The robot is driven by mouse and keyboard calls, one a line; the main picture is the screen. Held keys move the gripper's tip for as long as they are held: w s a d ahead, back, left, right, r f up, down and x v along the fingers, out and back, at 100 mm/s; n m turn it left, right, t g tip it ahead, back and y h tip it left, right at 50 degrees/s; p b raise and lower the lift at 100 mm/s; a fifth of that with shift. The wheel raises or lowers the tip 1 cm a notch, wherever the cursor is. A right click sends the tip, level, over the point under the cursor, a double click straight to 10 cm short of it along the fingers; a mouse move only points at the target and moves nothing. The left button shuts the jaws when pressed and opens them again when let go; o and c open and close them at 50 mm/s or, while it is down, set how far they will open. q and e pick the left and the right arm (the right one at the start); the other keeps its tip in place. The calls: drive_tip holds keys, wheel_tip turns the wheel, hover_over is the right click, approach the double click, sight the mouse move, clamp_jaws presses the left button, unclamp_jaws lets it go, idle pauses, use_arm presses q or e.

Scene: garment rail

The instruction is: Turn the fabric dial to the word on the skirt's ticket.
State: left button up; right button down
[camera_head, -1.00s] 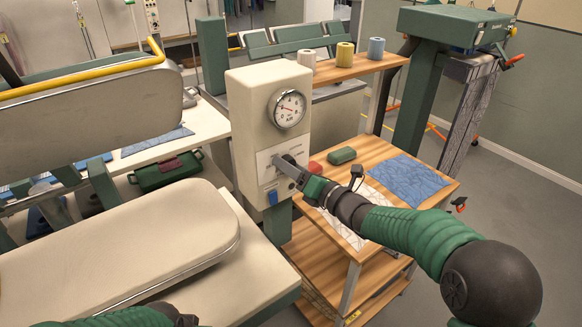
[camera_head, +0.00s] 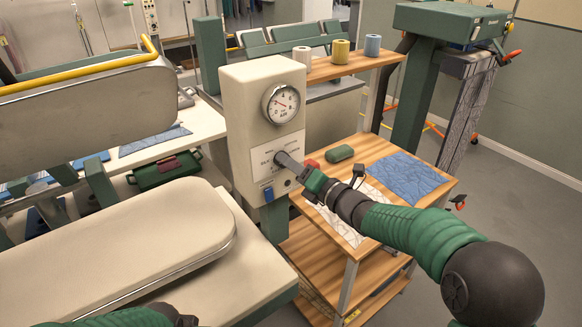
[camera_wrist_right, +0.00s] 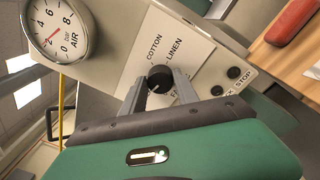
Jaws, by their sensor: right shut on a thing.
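The fabric dial is a small black knob (camera_wrist_right: 159,77) on the white label plate of the cream control box (camera_head: 235,135). My right gripper (camera_head: 281,158) reaches it from the right. In the right wrist view the fingers of my right gripper (camera_wrist_right: 158,84) are closed on the knob's two sides. COTTON and LINEN are readable beside the knob; other words are partly hidden by the fingers. A pale mark shows on the knob, but I cannot tell which word it points to. I cannot make out a skirt or its ticket.
An air gauge (camera_head: 281,104) sits above the dial. A padded pressing board (camera_head: 120,245) lies left. A wooden table (camera_head: 385,150) with a blue cloth (camera_head: 408,178) stands right.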

drive_tip(key=shift+s+a+f+m+t+h+p, duration=0.1)
drive_tip(key=shift+m+t+h+p, duration=0.35)
drive_tip(key=shift+m, duration=5.15)
drive_tip(key=shift+s+a+f+m+t+h+p, duration=0.15)
drive_tip(key=shift+m+h+p, duration=0.45)
drive_tip(key=shift+m, duration=5)
drive_tip(key=shift+a+m+t+h+p, duration=0.1)
drive_tip(key=shift+m+t+h+p, duration=0.5)
drive_tip(key=shift+m, duration=5)
drive_tip(key=shift+g+y+p, duration=0.3)
drive_tip(key=shift+y, duration=0.05)
